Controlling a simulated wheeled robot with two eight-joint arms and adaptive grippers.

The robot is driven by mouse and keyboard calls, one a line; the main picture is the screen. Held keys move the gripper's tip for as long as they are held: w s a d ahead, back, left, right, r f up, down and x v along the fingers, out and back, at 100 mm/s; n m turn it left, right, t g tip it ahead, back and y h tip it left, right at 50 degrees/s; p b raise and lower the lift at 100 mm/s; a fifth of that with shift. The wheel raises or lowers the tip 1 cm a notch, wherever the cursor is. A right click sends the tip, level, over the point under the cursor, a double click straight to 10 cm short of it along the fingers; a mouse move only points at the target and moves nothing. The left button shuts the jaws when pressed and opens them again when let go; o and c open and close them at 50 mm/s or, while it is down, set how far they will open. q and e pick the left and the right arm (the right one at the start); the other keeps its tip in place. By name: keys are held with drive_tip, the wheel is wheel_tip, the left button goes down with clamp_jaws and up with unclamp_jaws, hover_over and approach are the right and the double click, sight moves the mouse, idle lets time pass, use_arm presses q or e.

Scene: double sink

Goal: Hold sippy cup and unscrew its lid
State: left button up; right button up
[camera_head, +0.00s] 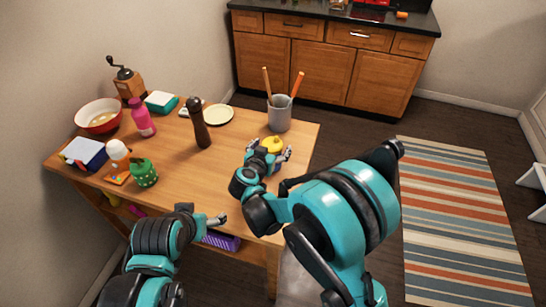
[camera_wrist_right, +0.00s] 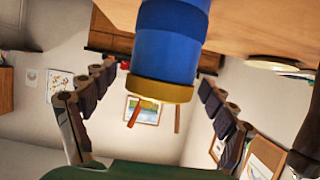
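The sippy cup stands on the wooden table near its right edge, with a yellow lid (camera_head: 272,144) and a blue body (camera_wrist_right: 170,45). The lid also shows in the right wrist view (camera_wrist_right: 160,90), where the cup appears upside down. My right gripper (camera_head: 268,152) is at the cup, its fingers spread on either side of it. In the right wrist view gaps show between the fingers (camera_wrist_right: 160,82) and the cup. In the head view the gripper hides part of the cup body. My left gripper (camera_head: 213,220) is low by the table's front edge, apart from the cup; its opening is unclear.
A grey utensil holder (camera_head: 280,115) stands just behind the cup. A dark pepper mill (camera_head: 199,125), a plate (camera_head: 218,115), a pink bottle (camera_head: 142,118), a green cactus-like item (camera_head: 144,173) and a red bowl (camera_head: 99,117) stand farther left. The table (camera_head: 225,165) is bare left of the cup.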

drive_tip(key=c, duration=0.5)
drive_tip(key=shift+w+d+f, duration=0.1)
drive_tip(key=shift+w+f, duration=0.05)
drive_tip(key=c, duration=0.9)
drive_tip(key=shift+o, duration=0.2)
drive_tip(key=shift+r, duration=0.3)
drive_tip(key=shift+c, duration=0.7)
wheel_tip(320, 180, up, 4)
drive_tip(key=shift+f+p, duration=0.1)
drive_tip(key=shift+p, duration=1)
drive_tip(key=s+d+r+p, duration=0.1)
drive_tip(key=s+d+r, duration=0.1)
drive_tip(key=d, duration=0.1)
drive_tip(key=s+d+r+p, duration=0.1)
drive_tip(key=s+d+r, duration=0.1)
drive_tip(key=d, duration=0.1)
drive_tip(key=s+d+r+p, duration=0.1)
drive_tip(key=s+d+r, duration=0.1)
drive_tip(key=d, duration=0.2)
drive_tip(key=shift+r, duration=0.35)
